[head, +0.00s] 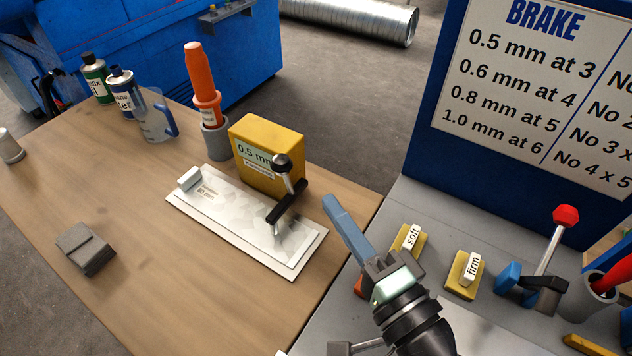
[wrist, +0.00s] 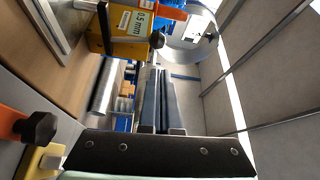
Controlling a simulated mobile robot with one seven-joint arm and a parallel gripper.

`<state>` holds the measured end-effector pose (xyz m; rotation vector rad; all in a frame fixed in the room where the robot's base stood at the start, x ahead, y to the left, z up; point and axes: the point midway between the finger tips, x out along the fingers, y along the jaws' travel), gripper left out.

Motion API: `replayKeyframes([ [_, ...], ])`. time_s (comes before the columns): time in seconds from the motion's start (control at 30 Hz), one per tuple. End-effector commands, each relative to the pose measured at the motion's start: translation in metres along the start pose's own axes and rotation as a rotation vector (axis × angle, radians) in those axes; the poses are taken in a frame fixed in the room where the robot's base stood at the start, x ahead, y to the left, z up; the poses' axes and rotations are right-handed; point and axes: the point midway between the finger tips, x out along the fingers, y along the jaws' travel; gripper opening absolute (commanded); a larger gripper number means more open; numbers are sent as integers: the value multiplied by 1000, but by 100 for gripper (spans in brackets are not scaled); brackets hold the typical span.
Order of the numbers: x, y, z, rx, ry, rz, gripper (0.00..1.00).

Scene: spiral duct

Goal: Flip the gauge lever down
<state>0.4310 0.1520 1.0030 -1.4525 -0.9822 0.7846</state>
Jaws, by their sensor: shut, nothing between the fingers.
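The yellow gauge box (head: 262,133), labelled 0.5 mm, stands at the back edge of a pale metal plate on the wooden bench. Its lever (head: 288,181) is a short metal rod with a black ball knob (head: 281,162), standing up from a black bar. In the wrist view the yellow box (wrist: 116,42) is at the top left and the black knob (wrist: 157,40) is just beyond my fingertips. My gripper (head: 330,204) is shut and empty, to the right of the lever and apart from it in the head view.
The pale plate (head: 220,215) lies under the lever. An orange-handled tool (head: 201,80) stands in a grey cup left of the box. Yellow blocks marked soft (head: 411,238) and firm (head: 470,267) and a red-knobbed lever (head: 565,217) are on the grey surface at right. The bench's front is mostly clear.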

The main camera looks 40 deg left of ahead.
Motion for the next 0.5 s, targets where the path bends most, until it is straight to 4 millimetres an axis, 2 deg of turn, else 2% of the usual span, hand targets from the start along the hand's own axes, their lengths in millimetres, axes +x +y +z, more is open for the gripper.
replayKeyframes([
  [0.03, -9, 1, -1, 0, 5, 1, 0],
  [0.2, -28, 0, -1, -1, 3, 0, 0],
  [0.5, -32, -1, 0, -1, 1, -1, 0],
])
